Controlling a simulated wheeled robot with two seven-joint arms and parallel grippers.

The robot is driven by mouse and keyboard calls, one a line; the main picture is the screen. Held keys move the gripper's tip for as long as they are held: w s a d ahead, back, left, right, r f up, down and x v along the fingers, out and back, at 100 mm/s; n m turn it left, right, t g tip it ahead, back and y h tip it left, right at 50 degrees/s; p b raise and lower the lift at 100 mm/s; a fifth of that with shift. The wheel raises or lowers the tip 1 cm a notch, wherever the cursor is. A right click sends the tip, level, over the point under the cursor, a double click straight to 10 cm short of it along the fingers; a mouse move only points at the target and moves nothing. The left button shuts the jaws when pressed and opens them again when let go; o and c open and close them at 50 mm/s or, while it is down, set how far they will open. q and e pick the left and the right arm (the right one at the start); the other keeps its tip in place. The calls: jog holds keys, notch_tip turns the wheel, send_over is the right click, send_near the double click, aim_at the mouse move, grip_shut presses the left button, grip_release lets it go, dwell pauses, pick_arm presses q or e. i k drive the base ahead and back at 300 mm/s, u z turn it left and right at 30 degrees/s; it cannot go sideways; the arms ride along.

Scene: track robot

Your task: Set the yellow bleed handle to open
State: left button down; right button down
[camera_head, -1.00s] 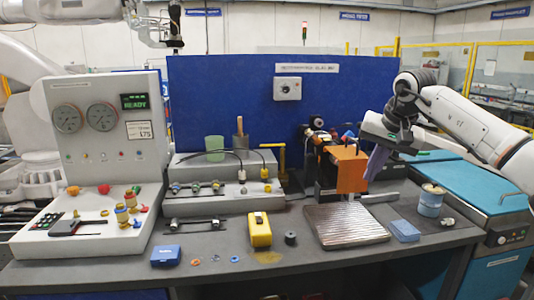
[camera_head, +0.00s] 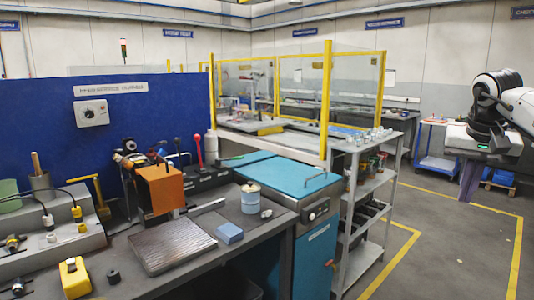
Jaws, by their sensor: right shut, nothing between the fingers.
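A bent yellow handle-like bar (camera_head: 93,190) stands at the left of the bench, beside the stepped grey block; I cannot tell whether it is the bleed handle or how it is set. My right gripper (camera_head: 468,194) is at the far right, pointing down over open floor, far from the bench. Its purple fingers are shut with nothing between them. My left gripper is out of view. The gauge panel with its small coloured knobs is also out of view.
The dark bench holds an orange block (camera_head: 160,188), a ribbed metal plate (camera_head: 172,245), a blue block (camera_head: 230,233), a tin (camera_head: 251,200) and a yellow box (camera_head: 74,278). A red-knobbed lever (camera_head: 197,150) rises behind. A grey shelf rack (camera_head: 362,215) stands right of the teal cabinet (camera_head: 285,180).

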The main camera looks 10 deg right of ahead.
aim_at(95, 176)
jog(key=i, duration=1.45)
jog(key=u, duration=2.6)
jog(key=i, duration=0.5)
jog(key=z, duration=0.05)
